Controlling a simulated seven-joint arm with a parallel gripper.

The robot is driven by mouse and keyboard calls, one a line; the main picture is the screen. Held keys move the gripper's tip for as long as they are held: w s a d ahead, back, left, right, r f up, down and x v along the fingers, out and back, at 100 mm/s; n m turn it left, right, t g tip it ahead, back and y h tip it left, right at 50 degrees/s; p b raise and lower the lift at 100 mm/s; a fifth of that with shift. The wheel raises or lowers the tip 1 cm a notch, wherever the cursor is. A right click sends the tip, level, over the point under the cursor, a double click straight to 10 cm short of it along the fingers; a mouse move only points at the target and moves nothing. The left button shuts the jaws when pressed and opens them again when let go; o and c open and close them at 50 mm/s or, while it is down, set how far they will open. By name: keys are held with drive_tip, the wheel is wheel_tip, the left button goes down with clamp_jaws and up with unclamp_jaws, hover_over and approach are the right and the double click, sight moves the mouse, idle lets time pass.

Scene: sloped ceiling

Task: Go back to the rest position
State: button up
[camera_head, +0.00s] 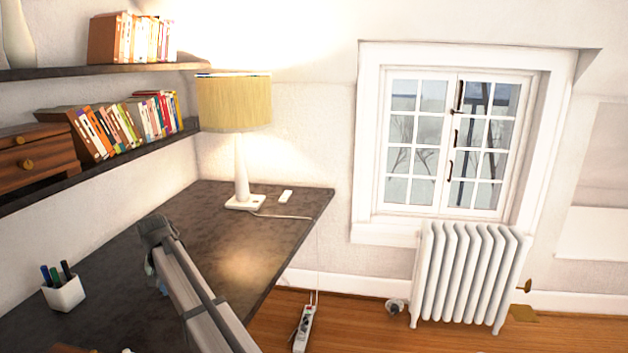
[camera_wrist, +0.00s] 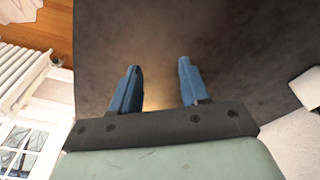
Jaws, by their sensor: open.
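My gripper shows in the wrist view (camera_wrist: 160,82) with two blue fingers held apart and nothing between them. The dark desk top lies beyond the fingers. In the head view my grey arm reaches from the bottom edge over the dark desk (camera_head: 225,235). The gripper end is mostly hidden behind the arm, with a small bluish part showing at its left.
A lamp (camera_head: 235,105) is lit at the desk's far end, beside a small white object (camera_head: 286,196). A white pen cup (camera_head: 63,292) stands at the left. Shelves with books (camera_head: 120,125) run above the desk. A radiator (camera_head: 470,275) stands under the window (camera_head: 450,145). A power strip (camera_head: 304,328) lies on the floor.

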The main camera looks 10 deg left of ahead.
drive_tip(key=w+d+f+m, duration=0.1)
drive_tip(key=w+d+f, duration=0.3)
drive_tip(key=d, duration=0.3)
drive_tip(key=w+d+f+m+t, duration=0.1)
drive_tip(key=w+d+f, duration=0.2)
drive_tip(key=w+d, duration=0.25)
drive_tip(key=w+d+f+m, duration=0.1)
drive_tip(key=w+d+f, duration=0.25)
drive_tip(key=d, duration=0.35)
drive_tip(key=s+d+f+g+h, duration=0.1)
drive_tip(key=s+d+f, duration=0.2)
drive_tip(key=d+f, duration=0.8)
drive_tip(key=s+d+f+g+h, duration=0.1)
drive_tip(key=s+d+f, duration=0.2)
drive_tip(key=d+f, duration=0.8)
drive_tip(key=s+d+f+m+g, duration=0.1)
drive_tip(key=s+d+f+g, duration=0.1)
drive_tip(key=s+d+f, duration=0.7)
drive_tip(key=s+d+f+m+g, duration=0.1)
drive_tip(key=s+d+f+g, duration=0.1)
drive_tip(key=s+d+f, duration=0.7)
drive_tip(key=s+d+f+g, duration=0.1)
drive_tip(key=s+d, duration=0.3)
drive_tip(key=s, duration=0.9)
drive_tip(key=s+d+f+m+g+y, duration=0.1)
drive_tip(key=s+d+g, duration=0.2)
drive_tip(key=s, duration=1.1)
drive_tip(key=shift+d+y, duration=0.3)
drive_tip(key=shift+d, duration=0.9)
